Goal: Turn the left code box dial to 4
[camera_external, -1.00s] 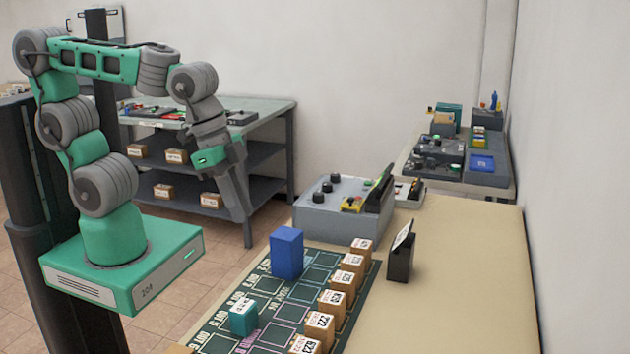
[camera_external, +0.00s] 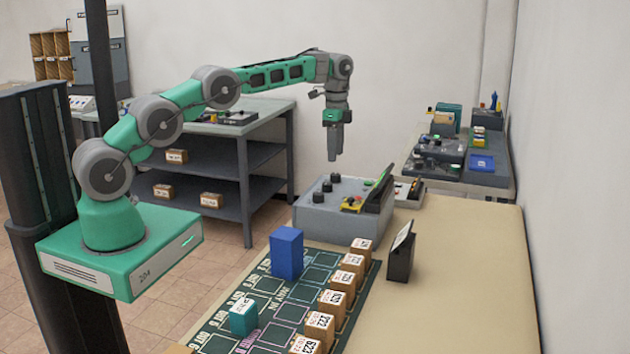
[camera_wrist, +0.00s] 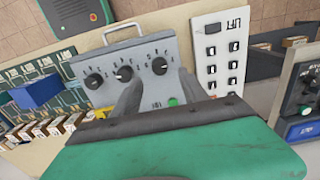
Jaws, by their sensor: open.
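The grey code box (camera_external: 345,215) stands on the tan table, with a row of three black dials on its sloped top. In the wrist view, the left dial (camera_wrist: 94,81) is in clear sight, with the middle dial (camera_wrist: 124,73) and right dial (camera_wrist: 160,66) beside it. The left dial is the nearest one in the external view (camera_external: 318,197). The numbers and pointer settings are too small to read surely. My gripper (camera_external: 335,157) is open and empty, pointing down above the far end of the box, apart from the dials.
A board (camera_external: 215,340) with a blue block (camera_external: 287,252), a teal block (camera_external: 243,317) and several labelled cartons lies in front of the box. A black stand (camera_external: 400,258) is to the right. The table's right side is clear.

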